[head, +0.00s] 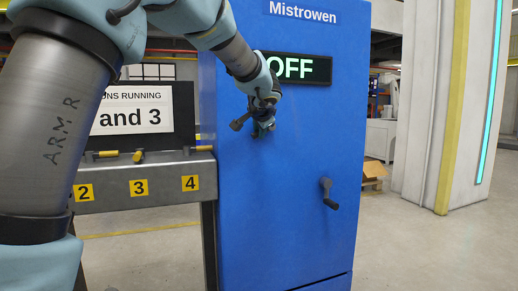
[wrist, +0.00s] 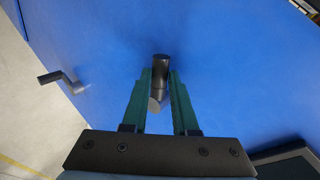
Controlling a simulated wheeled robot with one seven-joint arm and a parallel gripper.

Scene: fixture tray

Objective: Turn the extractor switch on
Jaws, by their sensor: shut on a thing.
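A blue cabinet (head: 300,150) marked "Mistrowen" carries a black display (head: 302,69) that reads OFF in green, its left end hidden by my arm. My gripper (head: 263,127) is at the cabinet's front, below and left of the display. In the wrist view my gripper (wrist: 160,77) has its two green fingers on either side of a dark cylindrical handle (wrist: 158,95) that stands out from the blue face. It is shut on this handle. The handle is largely hidden by my gripper in the head view. No label tells whether it is the extractor switch.
A dark crank handle (head: 328,193) sits lower right on the cabinet; it also shows in the wrist view (wrist: 60,80). Left is a grey bench (head: 110,205) with yellow-handled levers, yellow number tags and a sign (head: 130,110) above, partly hidden by my arm. Floor is open right.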

